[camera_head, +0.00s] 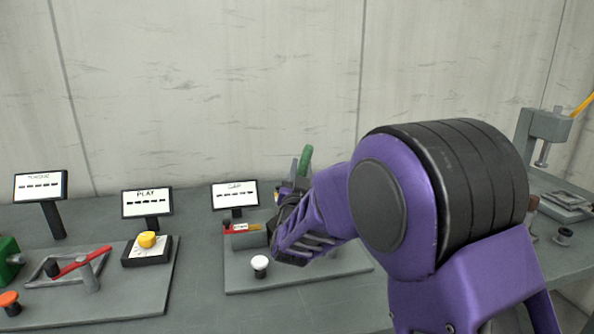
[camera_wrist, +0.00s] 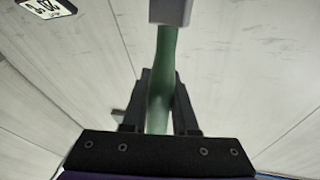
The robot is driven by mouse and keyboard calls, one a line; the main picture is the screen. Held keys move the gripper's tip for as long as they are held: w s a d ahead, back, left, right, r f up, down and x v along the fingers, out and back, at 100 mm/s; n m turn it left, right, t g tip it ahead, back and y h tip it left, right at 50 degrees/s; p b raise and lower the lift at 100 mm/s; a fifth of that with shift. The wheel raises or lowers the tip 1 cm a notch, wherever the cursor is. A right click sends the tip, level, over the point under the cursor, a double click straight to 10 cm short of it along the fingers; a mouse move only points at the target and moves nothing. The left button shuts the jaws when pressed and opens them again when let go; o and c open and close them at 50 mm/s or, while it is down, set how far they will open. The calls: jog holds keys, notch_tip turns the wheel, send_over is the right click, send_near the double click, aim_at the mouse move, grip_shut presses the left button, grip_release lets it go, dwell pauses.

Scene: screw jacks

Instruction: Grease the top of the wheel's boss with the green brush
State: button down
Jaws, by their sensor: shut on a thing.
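The green brush shows in the wrist view as a green handle (camera_wrist: 163,65) with a pale grey block at its far end. My gripper (camera_wrist: 161,100) is shut on this handle, with one dark finger on each side. In the head view the green handle (camera_head: 304,162) sticks up above my gripper (camera_head: 292,188), in front of the wall and right of the GAP sign. My purple arm covers much of the area behind it. I cannot make out the wheel or its boss in either view; bristles are not clear.
A grey plate (camera_head: 245,280) with a white knob (camera_head: 260,265) lies below my gripper. Left are the PLAY sign (camera_head: 147,203), a yellow button (camera_head: 147,239) and a red lever (camera_head: 82,261). A grey clamp-like stand (camera_head: 545,130) is at right. The wall is behind.

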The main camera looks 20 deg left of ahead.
jog(key=shift+s+d+f, duration=0.1)
jog(key=shift+s+f, duration=0.2)
jog(key=shift+s, duration=0.1)
jog(key=shift+w+d+r, duration=0.2)
jog(key=shift+w+d, duration=0.25)
jog(key=shift+w, duration=0.15)
jog(key=shift+w+d+r, duration=0.15)
jog(key=shift+w+d, duration=0.25)
jog(key=shift+w, duration=0.2)
dwell(1.1)
jog(key=shift+r, duration=0.1)
jog(key=shift+r+p, duration=1.15)
jog(key=shift+r, duration=1.85)
